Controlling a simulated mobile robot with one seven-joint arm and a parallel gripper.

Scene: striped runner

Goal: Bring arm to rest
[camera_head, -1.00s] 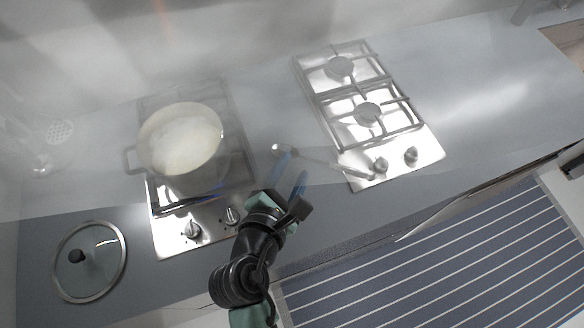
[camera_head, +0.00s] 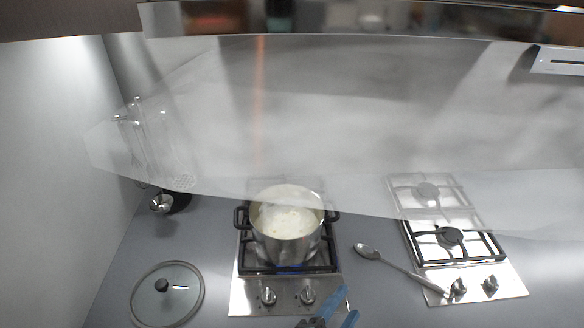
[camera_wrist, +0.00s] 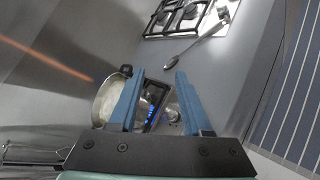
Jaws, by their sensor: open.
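My gripper (camera_head: 338,306) is at the bottom edge of the head view, in front of the left hob. In the wrist view my gripper (camera_wrist: 157,88) shows two blue fingers spread apart with nothing between them. A steel pot (camera_head: 287,245) with pale, foamy contents sits on the left hob (camera_head: 250,292), and blue flame shows under it. The pot (camera_wrist: 106,98) is partly hidden behind the left finger in the wrist view. My arm is mostly out of the head view.
A glass lid (camera_head: 150,300) lies on the counter at left. A spoon (camera_head: 390,262) lies between the hobs, its handle reaching the right hob (camera_head: 490,275). Utensils (camera_head: 150,140) stand in the back left corner. A translucent hood (camera_head: 330,130) spans above. The striped runner (camera_wrist: 300,110) is on the floor.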

